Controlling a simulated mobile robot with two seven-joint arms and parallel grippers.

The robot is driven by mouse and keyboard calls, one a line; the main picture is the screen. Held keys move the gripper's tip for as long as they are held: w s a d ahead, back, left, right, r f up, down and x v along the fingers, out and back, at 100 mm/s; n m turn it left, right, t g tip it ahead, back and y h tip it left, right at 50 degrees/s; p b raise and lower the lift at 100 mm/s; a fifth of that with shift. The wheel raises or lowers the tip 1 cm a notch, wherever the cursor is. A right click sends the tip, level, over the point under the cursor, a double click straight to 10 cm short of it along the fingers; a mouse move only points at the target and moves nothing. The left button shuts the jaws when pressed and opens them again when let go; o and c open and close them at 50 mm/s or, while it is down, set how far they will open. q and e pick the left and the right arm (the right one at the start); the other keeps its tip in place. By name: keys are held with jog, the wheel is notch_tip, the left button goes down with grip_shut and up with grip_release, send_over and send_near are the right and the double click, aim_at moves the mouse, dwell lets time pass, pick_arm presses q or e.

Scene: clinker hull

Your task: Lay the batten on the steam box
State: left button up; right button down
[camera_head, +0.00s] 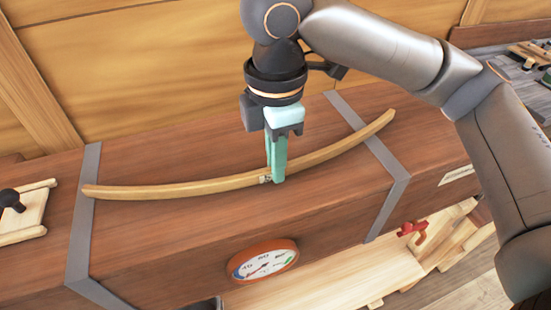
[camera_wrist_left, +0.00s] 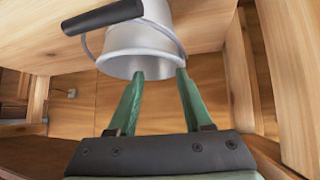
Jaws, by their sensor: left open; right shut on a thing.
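The batten (camera_head: 180,191) is a long, thin, curved strip of pale wood. In the head view it lies along the top of the steam box (camera_head: 190,160), a long reddish-brown wooden box with grey metal bands. My right gripper (camera_head: 276,178) is shut on the batten near its middle, with its fingers pointing down. The batten's left end is near the left band and its right end reaches past the right band. My left gripper (camera_wrist_left: 160,78) shows only in the left wrist view; it is open, its fingertips close to a grey metal pail (camera_wrist_left: 140,45).
A round dial gauge (camera_head: 263,261) is on the box front. A red valve handle (camera_head: 413,232) is at the lower right. A small wooden piece with a dark knob (camera_head: 12,200) sits at the far left. Tools lie on a bench (camera_head: 520,75) at the upper right.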

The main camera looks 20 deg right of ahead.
jog(key=shift+f, duration=0.1)
jog(key=c, duration=0.9)
grip_release()
notch_tip(320, 180, up, 12)
jog(key=p, duration=0.1)
jog(key=shift+p, duration=0.4)
